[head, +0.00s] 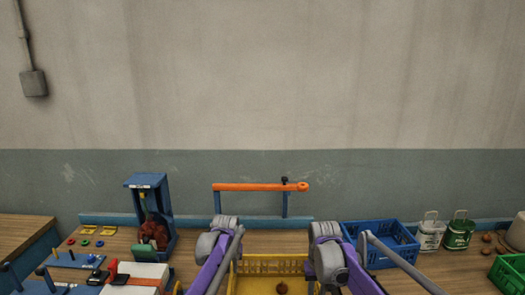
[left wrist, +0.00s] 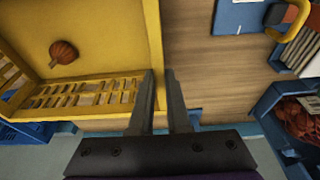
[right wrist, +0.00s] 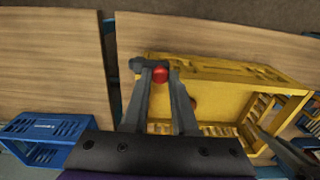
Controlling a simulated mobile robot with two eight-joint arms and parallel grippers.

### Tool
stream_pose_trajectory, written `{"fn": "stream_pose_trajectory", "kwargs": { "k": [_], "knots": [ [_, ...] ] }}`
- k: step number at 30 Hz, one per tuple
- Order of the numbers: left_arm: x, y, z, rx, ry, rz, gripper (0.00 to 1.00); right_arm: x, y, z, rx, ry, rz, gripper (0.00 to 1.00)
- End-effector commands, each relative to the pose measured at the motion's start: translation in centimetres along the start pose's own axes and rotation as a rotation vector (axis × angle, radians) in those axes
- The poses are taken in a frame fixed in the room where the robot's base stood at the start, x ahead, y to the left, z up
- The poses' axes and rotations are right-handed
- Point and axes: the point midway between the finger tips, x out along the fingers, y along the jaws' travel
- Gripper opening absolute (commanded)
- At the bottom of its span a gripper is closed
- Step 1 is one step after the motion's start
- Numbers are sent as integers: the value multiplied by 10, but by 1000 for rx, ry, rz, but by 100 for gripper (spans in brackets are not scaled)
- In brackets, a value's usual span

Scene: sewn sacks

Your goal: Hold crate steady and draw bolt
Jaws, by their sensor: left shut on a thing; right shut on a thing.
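The yellow crate (head: 272,262) is at the bottom middle of the head view, between my forearms. In the left wrist view its side wall (left wrist: 153,30) runs down to my left gripper (left wrist: 160,72), whose fingers are shut on that wall near a corner. My right gripper (right wrist: 163,70) is at the crate's (right wrist: 225,68) long wall in the right wrist view. It is shut on a small grey bolt with a red knob (right wrist: 160,75). How far the bolt is drawn cannot be told. Both fingertips are out of sight in the head view.
An orange bar (head: 255,187) on blue posts stands behind. A blue crate (head: 385,243) and two canisters (head: 458,231) stand right.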

Motion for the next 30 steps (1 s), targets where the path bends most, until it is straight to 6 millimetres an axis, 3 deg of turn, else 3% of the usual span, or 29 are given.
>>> {"fn": "stream_pose_trajectory", "kwargs": {
  "k": [30],
  "knots": [
    [0,1,0,0,0,2,0,0,-31,0,-1,1,-2,0]
  ]
}}
